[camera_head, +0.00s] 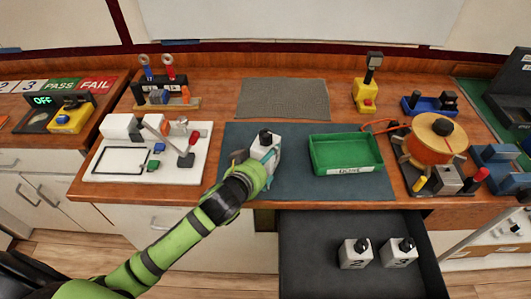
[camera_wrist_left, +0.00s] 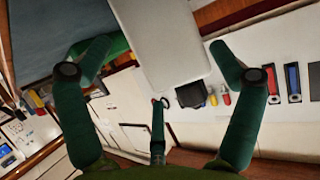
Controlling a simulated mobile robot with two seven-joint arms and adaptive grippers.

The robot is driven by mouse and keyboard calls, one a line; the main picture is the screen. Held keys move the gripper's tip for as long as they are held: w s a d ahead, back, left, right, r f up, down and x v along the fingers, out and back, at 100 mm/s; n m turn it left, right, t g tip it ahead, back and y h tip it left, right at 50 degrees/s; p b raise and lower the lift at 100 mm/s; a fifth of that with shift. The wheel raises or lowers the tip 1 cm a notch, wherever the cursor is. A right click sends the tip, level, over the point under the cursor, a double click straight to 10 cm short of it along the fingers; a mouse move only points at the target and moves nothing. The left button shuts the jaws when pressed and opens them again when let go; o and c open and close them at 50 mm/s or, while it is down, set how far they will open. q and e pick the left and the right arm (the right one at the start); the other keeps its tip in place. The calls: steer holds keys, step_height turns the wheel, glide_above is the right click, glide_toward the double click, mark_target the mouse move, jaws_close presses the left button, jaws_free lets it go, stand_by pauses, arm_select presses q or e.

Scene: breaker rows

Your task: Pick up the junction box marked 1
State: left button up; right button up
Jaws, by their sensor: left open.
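A white junction box (camera_head: 264,146) with a black top knob stands on the dark mat, left of the green tray. Its marking cannot be read. My left gripper (camera_head: 256,170) is at the near side of this box, partly covering it. In the left wrist view, the gripper (camera_wrist_left: 163,60) is open, its two green fingers wide apart, with the pale box (camera_wrist_left: 165,40) between them and a gap on each side. Two more white boxes, one seemingly marked 2 (camera_head: 354,254) and one with an unclear mark (camera_head: 399,252), stand in the open drawer. My right gripper is not in view.
The dark mat (camera_head: 305,190) carries the green tray (camera_head: 345,153). The open drawer (camera_head: 310,270) juts out below the bench edge. A white board with fixtures (camera_head: 125,165) lies left of my arm; an orange reel (camera_head: 438,138) stands right. A grey mat (camera_head: 282,98) behind is empty.

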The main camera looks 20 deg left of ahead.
arm_select(q)
steer(key=shift+f+p+x, duration=0.15)
steer(key=shift+p+x, duration=0.2)
steer(key=shift+x, duration=1.15)
steer(key=shift+f+p+x, duration=0.15)
steer(key=shift+p+x, duration=0.2)
steer(key=shift+x, duration=1.15)
steer(key=shift+s+a, duration=0.1)
steer(key=shift+s, duration=0.05)
steer(key=shift+c, duration=0.4)
steer(key=c, duration=1.2)
steer(key=shift+r, duration=0.15)
steer(key=shift+r, duration=0.1)
